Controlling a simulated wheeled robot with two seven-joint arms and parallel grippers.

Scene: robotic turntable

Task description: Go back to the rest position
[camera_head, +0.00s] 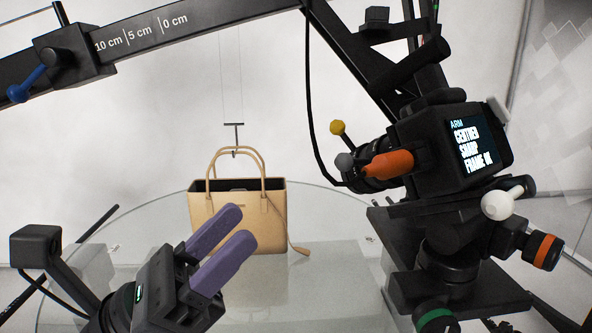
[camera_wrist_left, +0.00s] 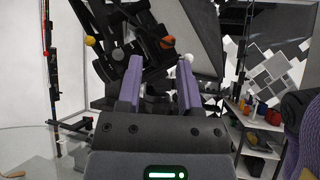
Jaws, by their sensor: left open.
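My left gripper (camera_head: 236,236) comes in from the lower left in the head view. Its two purple fingers are parted and nothing is between them. In the left wrist view the left gripper (camera_wrist_left: 160,82) also shows open and empty, with the black camera rig beyond its fingers. A tan handbag (camera_head: 237,222) stands upright on the clear round turntable (camera_head: 335,215), behind the fingers in the head view. A thin hook hangs at its handles; whether they touch I cannot tell. My right gripper is not in view.
A camera (camera_head: 455,140) with a lit screen, an orange knob (camera_head: 392,164) and a yellow-tipped lever (camera_head: 338,127) stands at the right. A black boom (camera_head: 220,28) with a scale crosses the top. A shelf (camera_wrist_left: 262,125) with small items shows in the left wrist view.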

